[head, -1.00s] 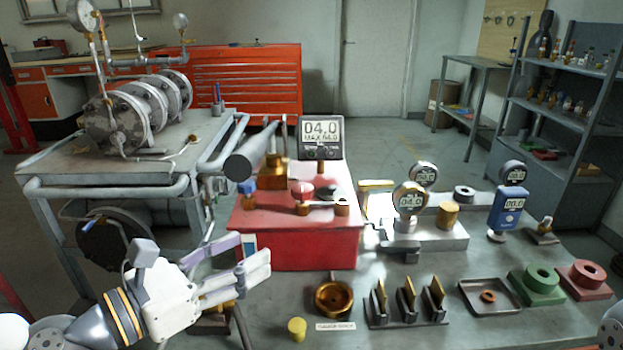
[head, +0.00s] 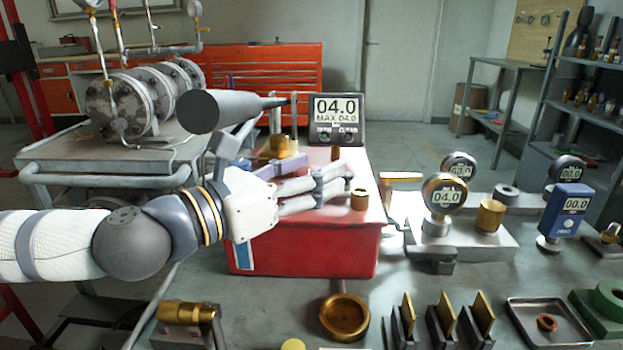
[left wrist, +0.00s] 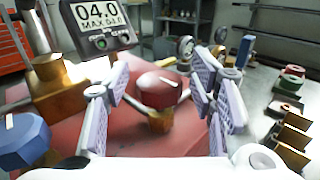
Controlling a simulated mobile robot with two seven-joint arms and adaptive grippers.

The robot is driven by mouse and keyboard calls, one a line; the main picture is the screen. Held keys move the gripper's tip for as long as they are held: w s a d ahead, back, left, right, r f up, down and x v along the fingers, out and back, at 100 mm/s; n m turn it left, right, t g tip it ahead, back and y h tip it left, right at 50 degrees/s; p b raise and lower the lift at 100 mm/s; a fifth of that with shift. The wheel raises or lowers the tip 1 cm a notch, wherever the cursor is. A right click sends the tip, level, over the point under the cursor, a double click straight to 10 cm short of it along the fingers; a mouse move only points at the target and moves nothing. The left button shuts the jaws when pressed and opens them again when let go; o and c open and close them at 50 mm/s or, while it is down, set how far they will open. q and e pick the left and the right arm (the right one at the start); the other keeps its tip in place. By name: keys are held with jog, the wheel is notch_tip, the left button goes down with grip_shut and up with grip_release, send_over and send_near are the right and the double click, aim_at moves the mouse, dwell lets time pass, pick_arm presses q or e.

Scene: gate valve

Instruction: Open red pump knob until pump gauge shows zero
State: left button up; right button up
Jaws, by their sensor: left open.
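The red pump knob (left wrist: 158,87) with a white line on top sits on a brass stem in the left wrist view. My left gripper (left wrist: 160,98) is open, with one finger pad on each side of the knob; contact cannot be told. My right gripper is not in view.
A blue knob (left wrist: 22,140) and a brass block (left wrist: 60,85) stand near my gripper. A brass dial gauge (head: 445,197) reads 04.0, and a blue gauge (head: 568,208) reads 00.0. Brass parts and trays fill the front bench.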

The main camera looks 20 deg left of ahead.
pick_arm(q)
jog(key=shift+w, duration=0.1)
jog(key=c, duration=1.2)
